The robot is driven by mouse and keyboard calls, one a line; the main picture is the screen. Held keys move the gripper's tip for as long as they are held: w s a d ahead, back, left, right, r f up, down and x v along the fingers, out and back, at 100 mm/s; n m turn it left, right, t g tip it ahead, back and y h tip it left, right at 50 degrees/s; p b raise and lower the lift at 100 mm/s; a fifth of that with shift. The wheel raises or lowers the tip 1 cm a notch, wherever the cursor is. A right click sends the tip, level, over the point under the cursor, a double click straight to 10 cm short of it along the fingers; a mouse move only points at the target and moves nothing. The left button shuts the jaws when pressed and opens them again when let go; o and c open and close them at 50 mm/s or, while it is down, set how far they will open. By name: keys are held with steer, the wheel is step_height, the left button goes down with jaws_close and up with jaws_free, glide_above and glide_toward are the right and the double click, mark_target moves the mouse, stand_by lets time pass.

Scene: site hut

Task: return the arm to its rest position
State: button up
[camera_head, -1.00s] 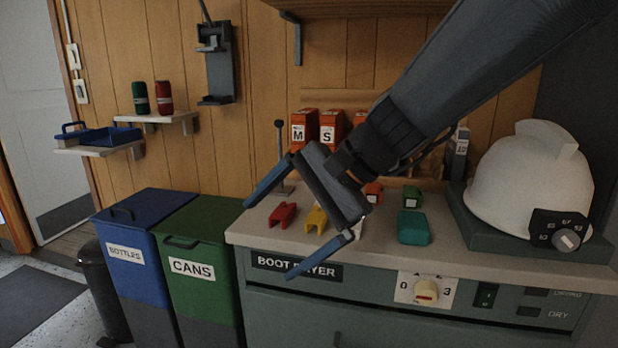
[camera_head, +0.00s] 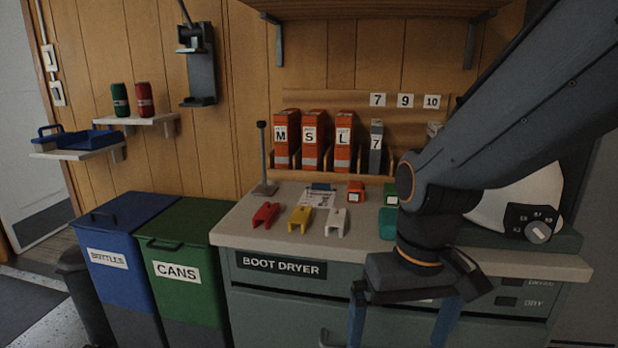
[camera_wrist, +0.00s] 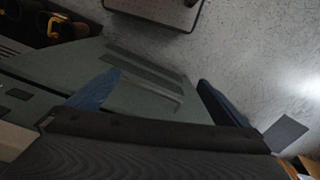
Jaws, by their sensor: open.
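My gripper (camera_head: 400,322) hangs in front of the boot dryer cabinet in the head view, with its fingers pointing down. Its two blue fingers are spread apart with nothing between them, and their tips run out of the bottom of the picture. In the wrist view the blue fingers of my gripper (camera_wrist: 155,98) frame the grey-green cabinet front and its handle. My arm comes in from the upper right and hides part of the white helmet (camera_head: 487,212) and part of the worktop.
Red (camera_head: 265,215), yellow (camera_head: 299,219) and white (camera_head: 337,222) clips lie on the worktop (camera_head: 232,226). Orange boxes stand behind them. A blue bin (camera_head: 125,285) and a green bin (camera_head: 190,300) stand left of the cabinet. The wrist view shows speckled floor (camera_wrist: 245,45).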

steer(key=d+r+m+p, duration=0.1)
steer(key=d+r+p, duration=0.5)
steer(key=p, duration=0.7)
steer(key=shift+s+r+h, duration=0.3)
steer(key=shift+c, duration=0.4)
